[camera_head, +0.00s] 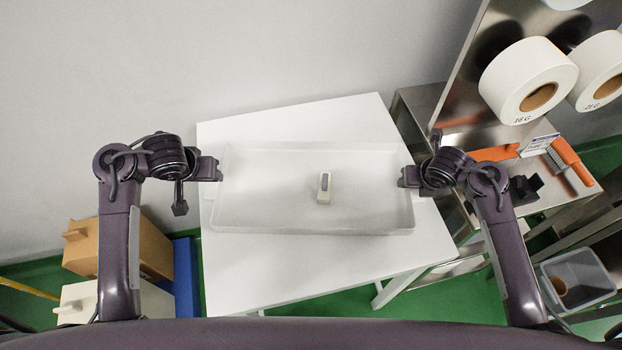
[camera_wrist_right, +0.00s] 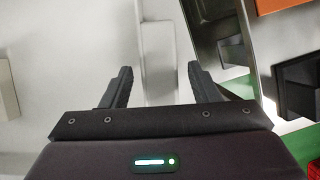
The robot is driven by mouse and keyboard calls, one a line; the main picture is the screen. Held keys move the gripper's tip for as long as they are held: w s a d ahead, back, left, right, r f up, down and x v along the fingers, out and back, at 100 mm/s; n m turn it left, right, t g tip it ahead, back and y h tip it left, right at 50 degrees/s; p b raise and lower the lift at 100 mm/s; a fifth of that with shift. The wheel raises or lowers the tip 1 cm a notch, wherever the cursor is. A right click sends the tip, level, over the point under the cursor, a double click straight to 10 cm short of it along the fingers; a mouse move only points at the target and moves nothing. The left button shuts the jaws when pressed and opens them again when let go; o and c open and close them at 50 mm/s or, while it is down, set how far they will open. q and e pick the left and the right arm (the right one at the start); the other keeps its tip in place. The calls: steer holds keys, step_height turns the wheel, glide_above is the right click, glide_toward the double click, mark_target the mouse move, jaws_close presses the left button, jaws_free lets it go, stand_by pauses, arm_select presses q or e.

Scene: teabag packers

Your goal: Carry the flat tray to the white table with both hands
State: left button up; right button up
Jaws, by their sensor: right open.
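The flat tray (camera_head: 270,228) is whitish and see-through, with low walls. In the head view it lies level over the white table (camera_head: 330,112); I cannot tell for sure whether its underside touches the top. A small white and grey item (camera_head: 324,188) is inside it. My left gripper (camera_head: 218,170) is at the tray's left end; its fingers are too small to read. My right gripper (camera_head: 402,178) is at the right end. In the right wrist view its fingers (camera_wrist_right: 162,88) are apart, with a pale strip between them that looks like the tray's end.
A metal stand with large white rolls (camera_head: 515,75) and a bench with orange-handled tools (camera_head: 570,160) are close on the right. A brown box (camera_head: 150,245) and a blue panel (camera_head: 187,275) are at the lower left.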

steer(key=v, duration=0.5)
steer(key=shift+s+r, duration=0.1)
steer(key=shift+r, duration=0.15)
steer(key=shift+s+r, duration=0.25)
steer(key=shift+r, duration=0.25)
